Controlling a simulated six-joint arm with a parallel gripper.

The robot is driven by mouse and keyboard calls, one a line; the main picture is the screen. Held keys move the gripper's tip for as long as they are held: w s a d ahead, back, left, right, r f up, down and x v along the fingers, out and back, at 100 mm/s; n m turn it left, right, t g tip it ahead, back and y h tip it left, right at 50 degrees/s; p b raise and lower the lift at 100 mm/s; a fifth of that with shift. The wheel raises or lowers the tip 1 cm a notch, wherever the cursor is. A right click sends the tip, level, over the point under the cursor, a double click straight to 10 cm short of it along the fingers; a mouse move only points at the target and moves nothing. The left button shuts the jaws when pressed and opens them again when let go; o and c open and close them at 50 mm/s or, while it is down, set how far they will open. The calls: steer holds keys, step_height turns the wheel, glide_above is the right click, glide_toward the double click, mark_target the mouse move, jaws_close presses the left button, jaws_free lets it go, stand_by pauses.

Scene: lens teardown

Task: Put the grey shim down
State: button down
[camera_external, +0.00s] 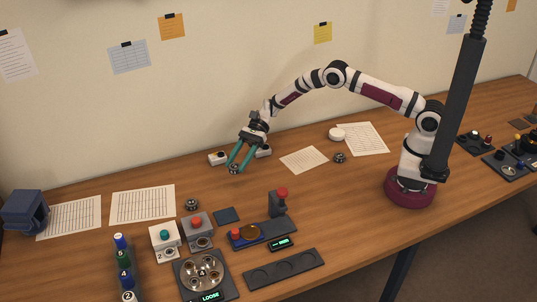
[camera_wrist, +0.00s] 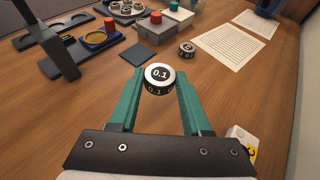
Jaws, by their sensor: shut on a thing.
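My gripper (camera_external: 237,167) is shut on a small round piece, which I take to be the grey shim (camera_wrist: 159,76). In the external view the shim (camera_external: 234,169) shows at the fingertips, over the back part of the wooden table (camera_external: 330,205). I cannot tell whether its underside touches the table.
A similar round piece (camera_external: 191,204) stands near the grey button boxes; another (camera_external: 340,157) stands right of my gripper. White blocks (camera_external: 217,158) lie close by my fingers. A dark flat pad (camera_external: 227,216) and a dark three-recess tray (camera_external: 282,269) lie forward. Bare wood surrounds the fingertips.

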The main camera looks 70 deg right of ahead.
mark_target(239, 182)
step_height(239, 182, down, 6)
steer(key=shift+f, duration=0.1)
steer(key=shift+c, duration=1.8)
jaws_free()
